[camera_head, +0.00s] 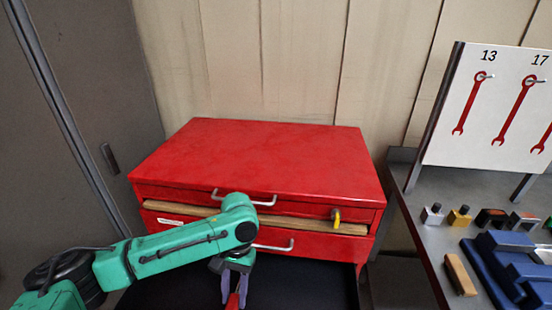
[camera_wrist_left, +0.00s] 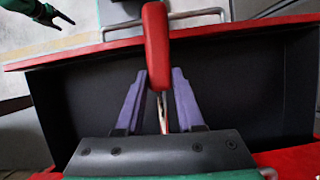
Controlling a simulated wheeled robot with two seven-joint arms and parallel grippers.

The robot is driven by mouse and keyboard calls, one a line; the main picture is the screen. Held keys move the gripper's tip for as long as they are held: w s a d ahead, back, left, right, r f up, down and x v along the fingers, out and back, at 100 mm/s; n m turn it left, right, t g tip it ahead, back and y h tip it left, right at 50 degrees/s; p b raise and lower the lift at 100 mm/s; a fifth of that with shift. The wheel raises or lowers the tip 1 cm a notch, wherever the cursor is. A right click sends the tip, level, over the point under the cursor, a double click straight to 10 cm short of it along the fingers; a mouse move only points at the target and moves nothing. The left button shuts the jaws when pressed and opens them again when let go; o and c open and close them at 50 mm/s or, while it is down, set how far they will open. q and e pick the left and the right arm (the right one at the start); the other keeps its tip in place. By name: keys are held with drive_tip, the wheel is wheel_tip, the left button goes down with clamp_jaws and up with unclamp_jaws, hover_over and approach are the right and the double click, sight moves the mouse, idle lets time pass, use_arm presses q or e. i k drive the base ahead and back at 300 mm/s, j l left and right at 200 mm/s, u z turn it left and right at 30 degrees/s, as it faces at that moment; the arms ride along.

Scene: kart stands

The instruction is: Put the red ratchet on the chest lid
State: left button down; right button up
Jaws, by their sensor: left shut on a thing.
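The red chest's lid (camera_head: 260,150) is a broad, flat red top, bare and shut. My left gripper (camera_head: 233,287) is low in front of the chest, over the open dark drawer (camera_head: 305,288). It is shut on the red ratchet (camera_head: 233,301), which is partly cut off at the bottom of the head view. In the left wrist view the ratchet's red handle (camera_wrist_left: 157,45) sticks out past my purple fingers (camera_wrist_left: 158,98), with its metal shaft between them. My right gripper (camera_wrist_left: 55,20) shows small at the wrist view's top left, its fingers apart.
A yellow item (camera_head: 336,216) sits at the chest's front by a tan strip (camera_head: 290,222). A bench (camera_head: 432,240) at the right holds small bottles, blue blocks and a wrench board (camera_head: 490,115). A grey cabinet (camera_head: 75,130) stands left.

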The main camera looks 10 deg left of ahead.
sight(295, 167)
drive_tip(key=j+z, duration=0.35)
drive_tip(key=k+j+z, duration=0.15)
drive_tip(key=z, duration=0.25)
